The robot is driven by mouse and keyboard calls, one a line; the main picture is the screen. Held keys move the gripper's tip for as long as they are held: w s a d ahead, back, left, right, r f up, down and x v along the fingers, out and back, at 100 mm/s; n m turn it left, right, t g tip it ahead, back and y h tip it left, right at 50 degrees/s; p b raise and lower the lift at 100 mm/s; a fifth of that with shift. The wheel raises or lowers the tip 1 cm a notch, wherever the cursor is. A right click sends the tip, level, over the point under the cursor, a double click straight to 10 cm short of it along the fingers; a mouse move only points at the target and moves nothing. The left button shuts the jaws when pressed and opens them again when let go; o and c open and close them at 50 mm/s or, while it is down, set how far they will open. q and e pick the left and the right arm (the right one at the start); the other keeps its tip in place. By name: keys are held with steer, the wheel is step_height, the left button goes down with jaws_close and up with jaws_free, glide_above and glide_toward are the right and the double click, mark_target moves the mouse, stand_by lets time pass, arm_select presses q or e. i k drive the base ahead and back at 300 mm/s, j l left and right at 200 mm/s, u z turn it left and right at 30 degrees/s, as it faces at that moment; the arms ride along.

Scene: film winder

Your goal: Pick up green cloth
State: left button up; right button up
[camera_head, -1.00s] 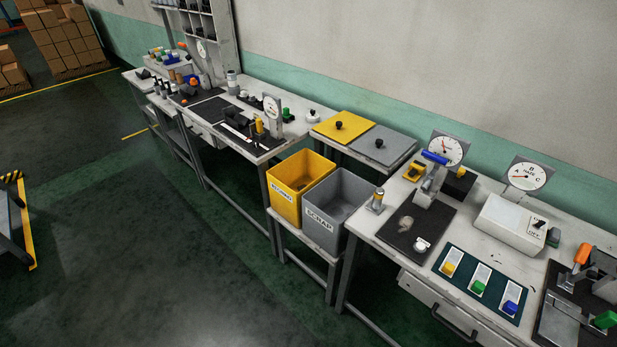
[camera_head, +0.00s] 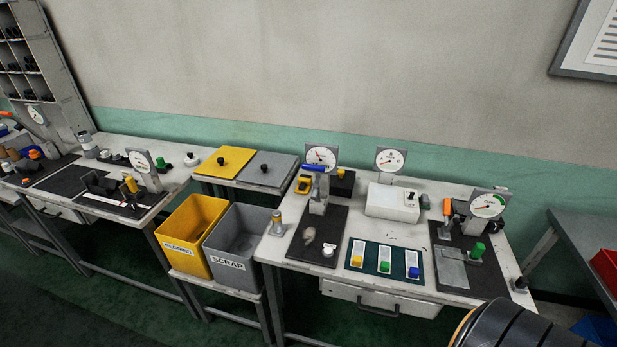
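I cannot make out a green cloth in this view. The green things I see are a small green block (camera_head: 384,267) on a dark green mat (camera_head: 371,249), a green knob (camera_head: 476,251) on the fixture at the right of the near bench, and a small green piece (camera_head: 161,163) on the left bench. Neither of my grippers is in view.
The near bench (camera_head: 432,237) holds dial gauges and a white box (camera_head: 392,203). A yellow bin (camera_head: 190,232) and a grey scrap bin (camera_head: 235,248) stand left of it. A grey table (camera_head: 580,232) with a red container (camera_head: 606,267) is at the right. Open floor lies front left.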

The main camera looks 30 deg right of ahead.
mark_target(423, 202)
steer(key=z, duration=2)
